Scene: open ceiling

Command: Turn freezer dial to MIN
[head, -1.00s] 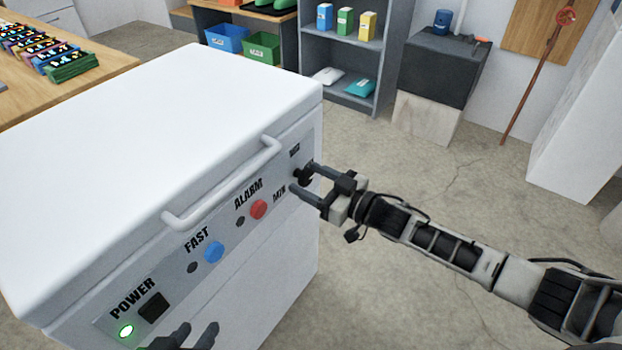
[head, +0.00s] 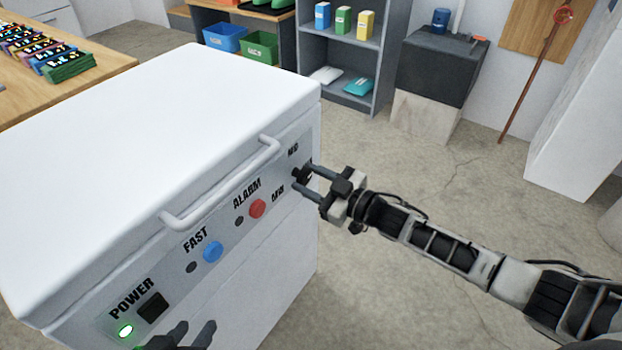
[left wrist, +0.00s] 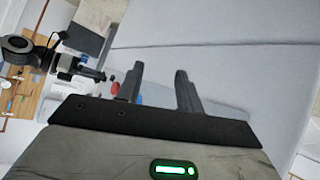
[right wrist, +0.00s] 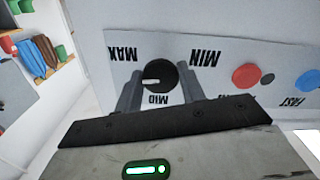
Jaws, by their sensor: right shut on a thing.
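The freezer (head: 160,120) is a white chest with a front control panel. Its black dial (right wrist: 160,74) has a white pointer mark that points left in the right wrist view, between the MAX (right wrist: 122,53) and MID (right wrist: 158,99) labels. The MIN label (right wrist: 205,58) is to the dial's upper right there; that view is upside down. My right gripper (right wrist: 160,88) is shut on the dial, one finger on each side; in the head view (head: 303,176) it partly hides the dial. My left gripper (head: 196,332) is open and empty in front of the lower panel.
The panel also has a red ALARM button (head: 257,208), a blue FAST button (head: 213,251) and a black POWER switch (head: 153,306) with a lit green lamp (head: 125,331). A lid handle (head: 225,190) juts out above the panel. The floor (head: 420,190) to the right is clear.

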